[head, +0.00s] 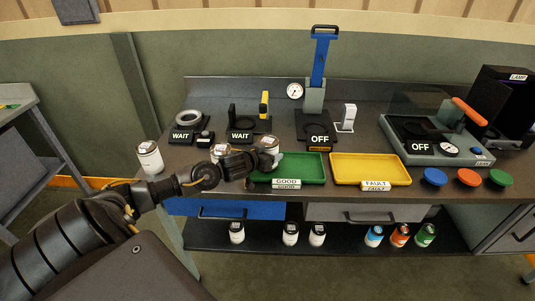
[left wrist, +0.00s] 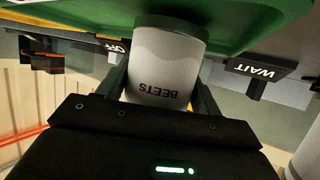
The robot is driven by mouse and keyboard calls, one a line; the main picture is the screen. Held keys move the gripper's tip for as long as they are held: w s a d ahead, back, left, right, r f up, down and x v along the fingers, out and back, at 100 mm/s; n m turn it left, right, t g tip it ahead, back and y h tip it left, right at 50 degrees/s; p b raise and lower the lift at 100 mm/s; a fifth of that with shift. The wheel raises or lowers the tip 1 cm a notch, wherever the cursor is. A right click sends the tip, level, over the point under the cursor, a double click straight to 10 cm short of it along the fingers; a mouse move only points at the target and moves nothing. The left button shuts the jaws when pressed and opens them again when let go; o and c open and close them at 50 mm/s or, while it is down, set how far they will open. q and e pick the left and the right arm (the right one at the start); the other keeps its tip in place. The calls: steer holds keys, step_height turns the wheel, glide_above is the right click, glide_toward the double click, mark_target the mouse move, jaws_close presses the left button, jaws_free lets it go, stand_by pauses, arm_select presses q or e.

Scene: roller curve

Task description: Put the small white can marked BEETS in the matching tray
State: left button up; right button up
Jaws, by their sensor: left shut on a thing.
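The small white can marked BEETS (left wrist: 165,68) is between the fingers of my left gripper (left wrist: 162,95), and its lettering is upside down in the left wrist view. In the head view the can (head: 270,145) shows partly behind my left gripper (head: 266,159), at the left end of the green tray (head: 300,168) labelled GOOD. The green tray (left wrist: 90,18) fills the top of the left wrist view, close to the can's end; I cannot tell whether they touch. The yellow tray (head: 370,170) labelled FAULT is to its right. My right gripper is not in view.
White cans stand at the bench's left end (head: 150,158) and behind my left arm (head: 219,152). Two WAIT stations (head: 187,133) (head: 243,134) and an OFF press (head: 315,125) stand behind the trays. Coloured buttons (head: 468,177) are at right. Several cans (head: 290,234) stand on the lower shelf.

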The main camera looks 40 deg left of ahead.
arm_select(q)
steer(key=shift+f, duration=0.45)
steer(key=o, duration=1.3)
steer(key=shift+c, duration=0.2)
steer(key=shift+o, duration=0.4)
steer(key=shift+s, duration=0.1)
steer(key=b+v, duration=0.1)
steer(key=v, duration=0.9)
steer(key=shift+s+r, duration=0.2)
steer(key=shift+s, duration=0.1)
steer(key=shift+d+f, duration=0.1)
